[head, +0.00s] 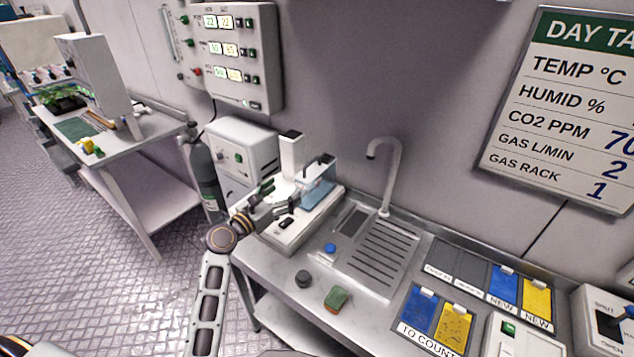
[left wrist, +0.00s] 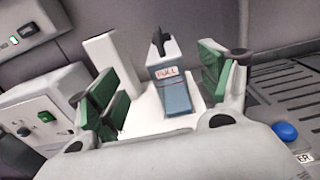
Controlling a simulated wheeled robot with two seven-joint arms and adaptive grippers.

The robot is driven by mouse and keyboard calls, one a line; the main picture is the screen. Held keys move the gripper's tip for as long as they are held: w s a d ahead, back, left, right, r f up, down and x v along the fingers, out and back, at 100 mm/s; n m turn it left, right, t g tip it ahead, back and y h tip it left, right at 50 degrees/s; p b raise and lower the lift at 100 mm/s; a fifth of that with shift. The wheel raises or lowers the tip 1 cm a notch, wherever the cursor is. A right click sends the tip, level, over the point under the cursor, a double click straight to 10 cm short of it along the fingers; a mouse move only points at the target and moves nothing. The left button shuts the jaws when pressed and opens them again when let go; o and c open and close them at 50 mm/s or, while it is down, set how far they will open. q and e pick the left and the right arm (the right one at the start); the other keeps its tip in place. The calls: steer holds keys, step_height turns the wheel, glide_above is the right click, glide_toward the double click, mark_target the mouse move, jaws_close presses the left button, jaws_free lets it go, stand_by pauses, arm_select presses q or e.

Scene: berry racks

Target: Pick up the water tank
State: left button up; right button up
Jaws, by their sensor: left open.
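The water tank (head: 318,192) is a bluish see-through container with a dark handle on top. It stands upright on a white machine base (head: 290,232) on the counter. In the left wrist view the tank (left wrist: 174,92) carries a label reading FULL and sits between my green finger pads, farther out. My left gripper (head: 278,199) is open and empty, just left of the tank, its fingers pointing toward it. I see no contact. My right gripper is not in view.
A white column (head: 292,153) rises beside the tank. A sink (head: 368,250) with a tall faucet (head: 389,170) lies to the right. A green sponge (head: 337,299) and a dark knob (head: 303,279) are near the front edge. Blue and yellow cards lie farther right.

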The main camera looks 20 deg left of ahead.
mark_target(303, 177)
arm_select(q)
steer(key=shift+x, duration=3.85)
steer(key=shift+w+d+f, duration=0.15)
steer(key=shift+w+d, duration=0.05)
steer(key=shift+w, duration=0.25)
steer(key=shift+w, duration=0.15)
